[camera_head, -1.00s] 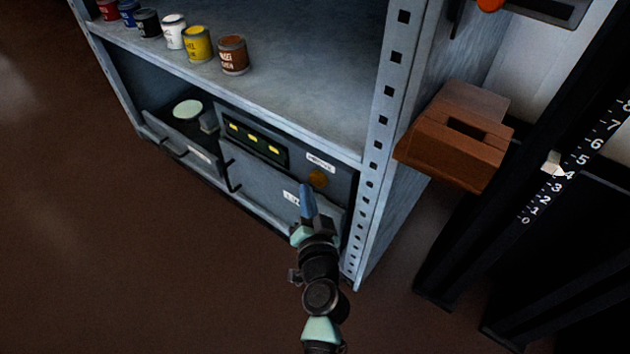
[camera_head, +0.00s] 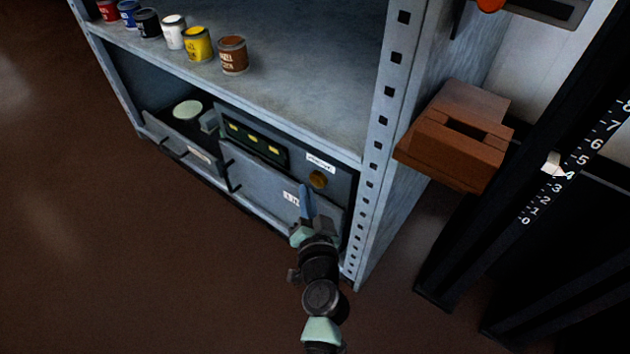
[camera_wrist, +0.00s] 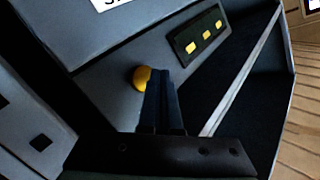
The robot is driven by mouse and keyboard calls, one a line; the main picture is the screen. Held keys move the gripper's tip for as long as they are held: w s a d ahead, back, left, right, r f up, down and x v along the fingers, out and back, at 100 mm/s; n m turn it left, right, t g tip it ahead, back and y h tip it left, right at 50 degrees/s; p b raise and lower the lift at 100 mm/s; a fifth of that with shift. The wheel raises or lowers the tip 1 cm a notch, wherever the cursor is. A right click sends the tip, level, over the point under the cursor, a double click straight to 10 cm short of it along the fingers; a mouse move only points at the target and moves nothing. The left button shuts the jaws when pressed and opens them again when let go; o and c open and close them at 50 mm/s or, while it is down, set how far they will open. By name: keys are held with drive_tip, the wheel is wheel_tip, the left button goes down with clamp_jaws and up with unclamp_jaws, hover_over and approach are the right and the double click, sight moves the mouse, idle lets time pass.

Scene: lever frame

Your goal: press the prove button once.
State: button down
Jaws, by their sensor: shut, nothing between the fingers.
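The round yellow-brown button (camera_head: 318,179) sits on the grey front panel on the lower shelf, below a white label (camera_head: 320,162) too small to read; I take it for the prove button. In the wrist view the button (camera_wrist: 142,77) shows yellow, partly behind my fingers. My gripper (camera_head: 306,190) is shut and empty, its blue fingers pointing at the panel just below and left of the button in the head view. In the wrist view the fingertips (camera_wrist: 164,70) overlap the button's right edge. I cannot tell whether they touch it.
A dark display with yellow marks (camera_head: 254,141) is left of the button. An open drawer (camera_head: 183,142) is further left. Several paint cans (camera_head: 197,44) stand on the shelf above. The perforated shelf post (camera_head: 377,140) and a brown wooden block (camera_head: 455,145) are to the right.

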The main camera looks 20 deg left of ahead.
idle(0.7)
drive_tip(key=shift+w+d+b, duration=0.15)
drive_tip(key=shift+w+b, duration=0.15)
drive_tip(key=shift+w, duration=0.1)
drive_tip(key=shift+w+d, duration=0.15)
drive_tip(key=shift+w, duration=0.25)
idle(0.8)
drive_tip(key=shift+s+a, duration=0.3)
drive_tip(key=shift+s, duration=0.5)
drive_tip(key=shift+s, duration=0.1)
drive_tip(key=s, duration=0.1)
drive_tip(key=s+a, duration=0.1)
drive_tip(key=s, duration=0.1)
drive_tip(key=s+p, duration=0.1)
drive_tip(key=shift+s+a, duration=0.25)
drive_tip(key=shift+a, duration=0.1)
idle(0.5)
